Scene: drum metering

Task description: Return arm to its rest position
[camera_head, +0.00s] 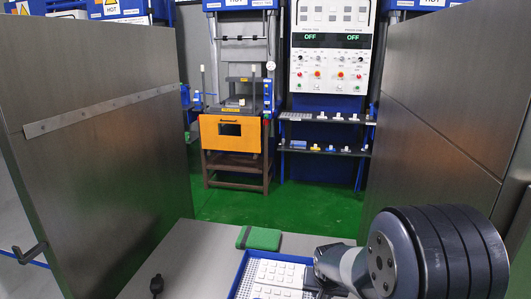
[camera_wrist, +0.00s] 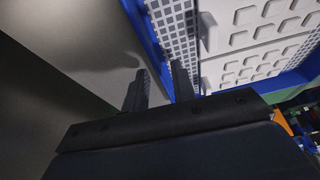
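My arm's thick dark link (camera_head: 435,255) fills the lower right of the head view, and my gripper is hidden or out of frame there. In the wrist view my gripper (camera_wrist: 160,86) shows two dark fingers standing apart, with nothing visible between them. A blue-rimmed tray (camera_wrist: 145,38) lies beyond the fingers, with a white perforated bed and pale plates (camera_wrist: 248,45) bearing raised square pads. The tray also shows in the head view (camera_head: 238,276) at the table's front, partly covered by my arm. I cannot tell the gripper's height above it.
Tall metal panels stand left (camera_head: 90,130) and right (camera_head: 455,90). A green pad (camera_head: 259,238) and a small black object (camera_head: 156,286) rest on the grey table (camera_head: 185,250). Beyond is green floor, an orange-fronted press (camera_head: 230,130) and a control panel (camera_head: 328,60).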

